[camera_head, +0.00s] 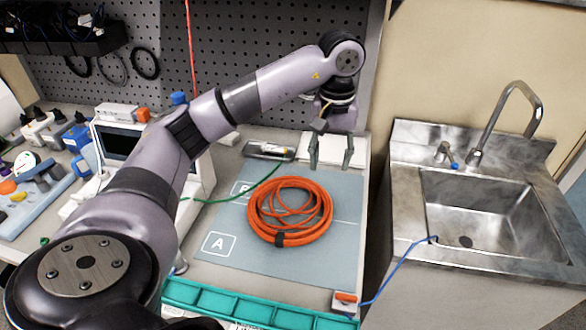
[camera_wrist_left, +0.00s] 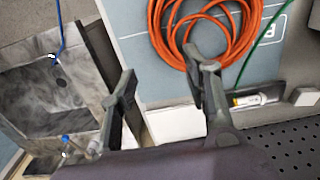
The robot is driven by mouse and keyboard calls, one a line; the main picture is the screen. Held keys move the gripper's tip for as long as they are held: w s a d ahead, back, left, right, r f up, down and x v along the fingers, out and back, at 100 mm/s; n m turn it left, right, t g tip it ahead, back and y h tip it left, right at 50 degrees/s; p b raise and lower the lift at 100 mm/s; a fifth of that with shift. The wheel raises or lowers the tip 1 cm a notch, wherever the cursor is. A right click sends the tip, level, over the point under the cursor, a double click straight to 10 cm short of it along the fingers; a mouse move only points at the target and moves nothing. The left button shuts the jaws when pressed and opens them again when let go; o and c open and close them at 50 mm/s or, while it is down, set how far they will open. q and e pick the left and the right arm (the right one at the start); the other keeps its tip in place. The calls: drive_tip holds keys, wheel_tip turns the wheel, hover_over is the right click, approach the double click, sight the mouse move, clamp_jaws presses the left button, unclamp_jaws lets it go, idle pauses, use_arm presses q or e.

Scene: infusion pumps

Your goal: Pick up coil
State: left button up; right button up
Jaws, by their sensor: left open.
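An orange coil (camera_head: 326,207) of cable lies flat on a grey-blue mat (camera_head: 340,262) marked with zones, with a black tie at its front edge. It also shows at the top of the left wrist view (camera_wrist_left: 157,30), partly cut off by the frame. My left gripper (camera_head: 331,152) is open and empty, above the back of the bench, behind and to the right of the coil. In the left wrist view its two fingers (camera_wrist_left: 166,90) are spread, with the coil beyond the fingertips. My right gripper is not in view.
A steel sink (camera_head: 480,215) with a tap stands at the right. A green cable (camera_head: 222,199) runs toward the coil from the left. A teal tray (camera_head: 235,305) lines the front edge. A black tray with a white tube (camera_head: 268,150) lies behind the mat, before the pegboard.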

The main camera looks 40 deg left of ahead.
use_arm(q)
drive_tip(key=p, duration=0.3)
hover_over(327, 211)
drive_tip(key=f, duration=1.1)
drive_tip(key=shift+s+a+f, duration=0.1)
drive_tip(key=shift+a+f, duration=0.15)
drive_tip(key=shift+a, duration=0.05)
drive_tip(key=shift+d+f+p, duration=0.1)
drive_tip(key=shift+f+p, duration=0.35)
drive_tip(key=shift+f, duration=0.15)
drive_tip(key=f, duration=0.1)
drive_tip(key=f+p, duration=0.1)
drive_tip(key=f, duration=0.1)
drive_tip(key=shift+d+f+p, duration=0.2)
drive_tip(key=shift+f+p, duration=0.1)
drive_tip(key=shift+f, duration=0.35)
drive_tip(key=c, duration=0.3)
clamp_jaws()
